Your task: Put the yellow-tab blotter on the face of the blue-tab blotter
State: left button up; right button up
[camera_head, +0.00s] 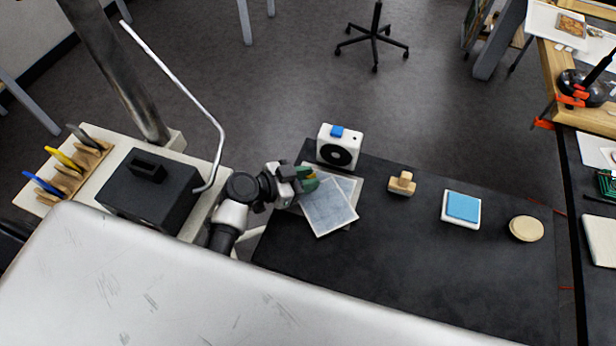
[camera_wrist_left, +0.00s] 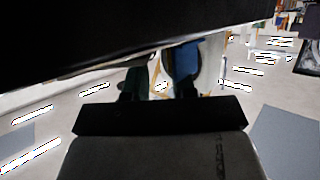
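A pale grey-blue sheet (camera_head: 330,210), seemingly one blotter, lies at an angle over a second pale sheet (camera_head: 352,184) at the left end of the black table. My left gripper (camera_head: 311,183) is at the upper sheet's back left edge, with green fingertips and a small yellow patch by them. Whether that patch is the yellow tab, and whether the fingers hold it, I cannot tell. No blue tab can be made out on the sheets. In the left wrist view the gripper's fingers (camera_wrist_left: 160,85) show dark green and blue, with a bright gap between. My right gripper is not in view.
A white box with a round dark front and blue top (camera_head: 340,148) stands just behind the sheets. To the right are a wooden stamp-like block (camera_head: 402,184), a blue pad (camera_head: 462,207) and a round tan disc (camera_head: 526,229). The table (camera_head: 400,265) is clear in front.

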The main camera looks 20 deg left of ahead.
pick_arm(q)
jog(key=b+v, duration=0.2)
jog(key=v, duration=0.4)
jog(key=shift+s+a, duration=0.1)
jog(key=shift+a, duration=0.35)
jog(key=shift+s+a+r, duration=0.2)
jog(key=shift+s+r, duration=0.05)
jog(key=shift+r, duration=0.05)
